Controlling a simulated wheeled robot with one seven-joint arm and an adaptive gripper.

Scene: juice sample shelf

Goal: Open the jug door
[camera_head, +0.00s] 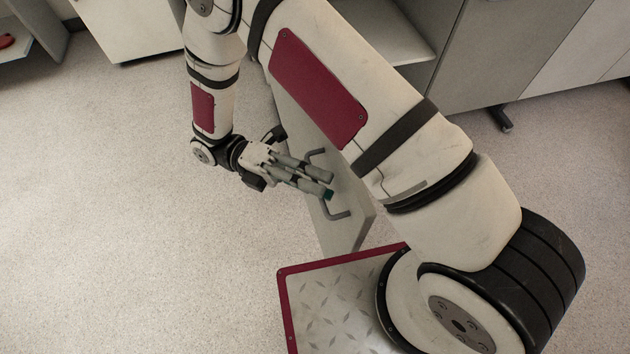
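A pale grey door (358,222) stands swung outward from the low cabinet, partly hidden behind my arm. A grey bar handle (338,214) is fixed to its face. Both ends of the handle show, and its middle is hidden by my fingers. My gripper (329,184) is at the handle, with its fingers pointing right across the bar toward the door. The fingers lie close together, but I cannot tell whether they are closed on the bar or only resting against it. No jug is in view.
An open cabinet compartment (395,35) shows behind my arm. Grey closed cabinet fronts (500,50) stand at upper right, with a dark foot (502,118) below. A white cabinet (130,25) and a shelf with a red item (6,41) are at upper left. Speckled floor (130,220) is clear at left.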

